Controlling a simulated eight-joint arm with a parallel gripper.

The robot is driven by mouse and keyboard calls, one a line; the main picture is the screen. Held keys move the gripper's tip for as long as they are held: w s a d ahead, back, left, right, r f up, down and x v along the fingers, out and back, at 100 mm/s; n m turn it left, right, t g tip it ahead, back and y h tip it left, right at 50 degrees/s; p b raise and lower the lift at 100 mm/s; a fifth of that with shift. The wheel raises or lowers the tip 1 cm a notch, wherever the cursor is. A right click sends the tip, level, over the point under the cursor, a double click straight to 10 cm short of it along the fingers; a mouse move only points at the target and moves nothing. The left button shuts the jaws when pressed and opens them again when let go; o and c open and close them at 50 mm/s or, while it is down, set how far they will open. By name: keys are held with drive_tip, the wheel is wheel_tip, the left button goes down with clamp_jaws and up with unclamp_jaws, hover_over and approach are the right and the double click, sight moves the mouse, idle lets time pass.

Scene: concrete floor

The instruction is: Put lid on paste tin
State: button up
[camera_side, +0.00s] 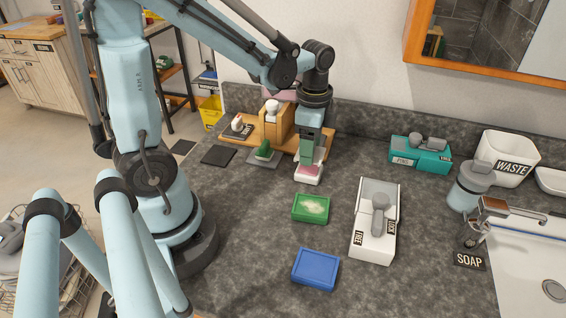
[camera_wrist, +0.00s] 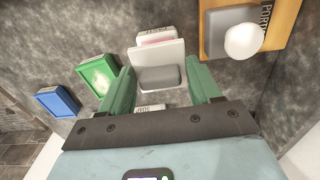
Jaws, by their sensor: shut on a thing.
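My gripper (camera_wrist: 159,72) is shut on the grey block-like grip (camera_wrist: 158,77) of a white lid (camera_wrist: 153,52), one green finger on each side. A white tin with pink contents (camera_wrist: 156,37) lies just beyond the lid, which hides part of it. In the side view this white tin (camera_side: 309,178) is on the counter directly below my gripper (camera_side: 310,160), which hides most of the lid. I cannot tell whether lid and tin touch. A green tin with whitish contents (camera_side: 311,208) lies nearer the camera.
A wooden stand (camera_side: 257,130) with a white knob is close behind my gripper. A white box with a grey handle (camera_side: 373,246) stands right of the green tin. A teal box (camera_side: 420,158), waste bin (camera_side: 510,157), dispenser (camera_side: 467,190) and sink (camera_side: 525,265) are farther right.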

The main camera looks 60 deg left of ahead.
drive_tip(key=shift+f, duration=1.6)
drive_tip(key=shift+f, duration=0.3)
drive_tip(key=o, duration=1)
drive_tip(key=shift+r, duration=0.1)
